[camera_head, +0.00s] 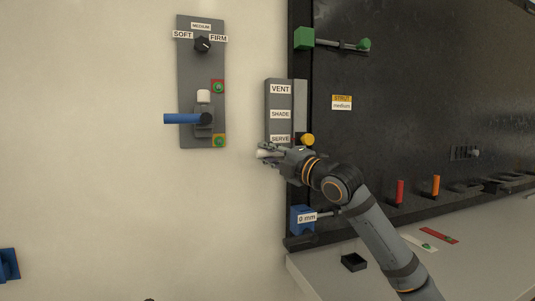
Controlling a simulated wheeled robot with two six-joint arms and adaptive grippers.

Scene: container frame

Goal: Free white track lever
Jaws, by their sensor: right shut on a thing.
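A grey track panel (279,98) stands upright at the left edge of the dark board, with labels VENT, SHADE and SERVE from top to bottom. My right gripper (267,153) is at the panel's lower end, just below the SERVE label. It is shut on a small pale piece, which looks like the white track lever (262,154). The fingers hide most of the lever, so how it sits in the track cannot be told. My left gripper is not in view.
A yellow knob (307,140) sits just right of the gripper. A blue block (301,218) marked 0 mm is below my wrist. A grey panel (186,60) with a dial and a blue handle (182,119) is on the left wall. A black tray (354,262) lies on the ledge.

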